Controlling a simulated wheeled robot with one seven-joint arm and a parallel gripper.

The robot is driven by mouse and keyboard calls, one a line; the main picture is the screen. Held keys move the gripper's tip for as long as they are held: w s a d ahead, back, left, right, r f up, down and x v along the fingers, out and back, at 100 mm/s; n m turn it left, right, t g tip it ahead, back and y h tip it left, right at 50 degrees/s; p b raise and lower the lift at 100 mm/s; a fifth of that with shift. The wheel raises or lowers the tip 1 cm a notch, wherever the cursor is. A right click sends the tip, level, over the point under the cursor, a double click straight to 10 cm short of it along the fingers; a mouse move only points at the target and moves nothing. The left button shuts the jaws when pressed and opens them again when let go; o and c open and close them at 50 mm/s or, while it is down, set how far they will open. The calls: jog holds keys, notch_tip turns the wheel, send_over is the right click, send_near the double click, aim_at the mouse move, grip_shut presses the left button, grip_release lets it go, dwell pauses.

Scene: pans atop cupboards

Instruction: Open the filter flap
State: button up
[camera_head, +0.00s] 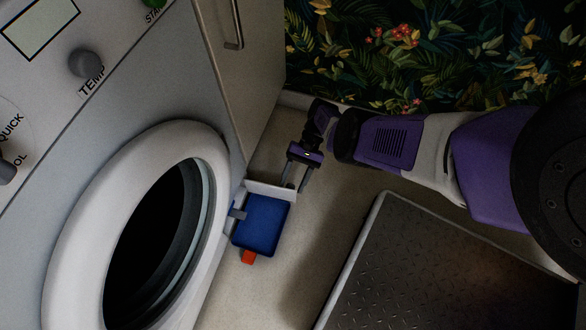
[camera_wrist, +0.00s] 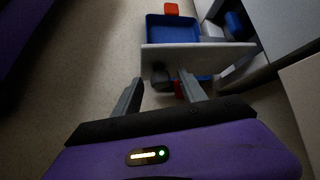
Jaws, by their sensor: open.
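The washing machine (camera_head: 130,110) is at the left in the head view, with its round door at the bottom. The filter flap (camera_wrist: 200,57), a pale panel, stands out from the machine's front low down. It shows as a thin white edge in the head view (camera_head: 268,190). My gripper (camera_head: 295,187) is by the flap's outer side. In the wrist view my gripper's (camera_wrist: 160,77) open fingers point at the flap, with a dark rounded part (camera_wrist: 160,80) between their tips. I cannot tell whether they touch it.
A blue tray (camera_head: 262,224) lies on the floor beyond the flap, with a red block (camera_head: 248,257) at its edge. A cupboard (camera_head: 240,70) adjoins the machine. A dark metal platform (camera_head: 450,280) is at the lower right. Floor between is clear.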

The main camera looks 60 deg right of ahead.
jog(key=shift+d+r, duration=0.1)
jog(key=p+v, duration=0.1)
jog(key=v, duration=0.6)
jog(key=shift+d+r, duration=0.2)
dwell(0.5)
